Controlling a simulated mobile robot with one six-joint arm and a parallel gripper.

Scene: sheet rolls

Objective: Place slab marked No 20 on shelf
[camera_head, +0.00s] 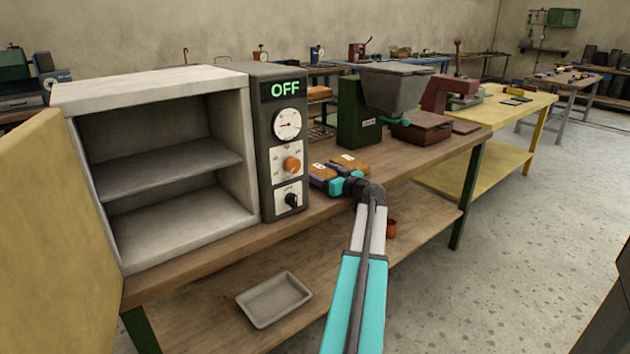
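Two orange-brown slabs with small white marks lie side by side on the wooden bench (415,167), to the right of the cabinet: a left slab (321,171) and a right slab (349,161). The marks are too small to read, so I cannot tell which is No 20. My gripper (338,185) is at the near ends of the slabs. Its fingers are partly hidden, and I cannot tell whether it is open or grips a slab. The open grey cabinet (150,88) has one inner shelf (165,167), which is bare, above an empty floor.
The cabinet's yellowish door (60,230) stands open at the left. Its control panel (285,150) reads OFF. A green machine with a grey hopper (395,88) stands behind the slabs. A shallow tray (274,299) lies on the lower board. A yellow table (510,108) stands further right.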

